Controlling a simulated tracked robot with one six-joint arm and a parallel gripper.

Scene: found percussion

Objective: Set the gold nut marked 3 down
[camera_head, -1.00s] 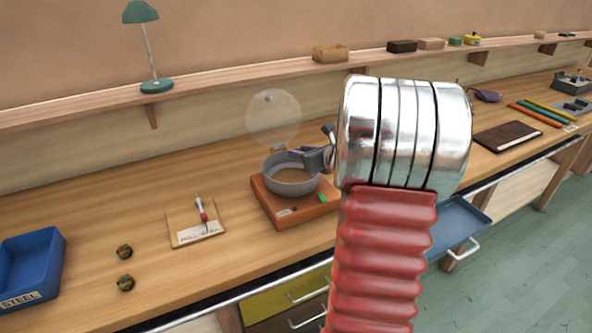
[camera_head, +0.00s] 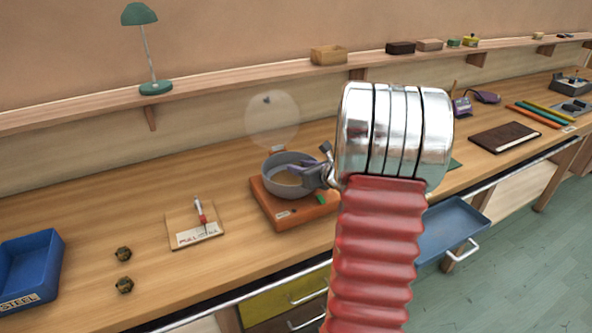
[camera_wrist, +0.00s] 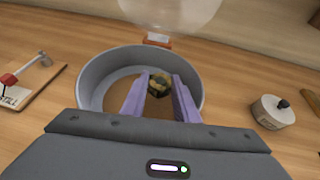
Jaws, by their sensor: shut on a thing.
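A gold nut (camera_wrist: 159,85) with dark markings sits between the purple fingertips of my gripper (camera_wrist: 161,80); its number is too small to read. In the head view my gripper (camera_head: 314,176) reaches over the near right rim of a round grey pan (camera_head: 290,160), with the fingers inside it. The pan stands on an orange-brown base (camera_head: 290,216) and also shows in the wrist view (camera_wrist: 92,85). The gripper is shut on the nut. Whether the nut touches the pan's floor I cannot tell. Two similar nuts (camera_head: 124,254) (camera_head: 125,285) lie on the bench at left.
A blue tray (camera_head: 30,265) labelled STEEL stands at far left. A card with a red-handled tool (camera_head: 195,225) lies left of the pan. A translucent ball shape (camera_head: 272,121) shows behind the pan.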

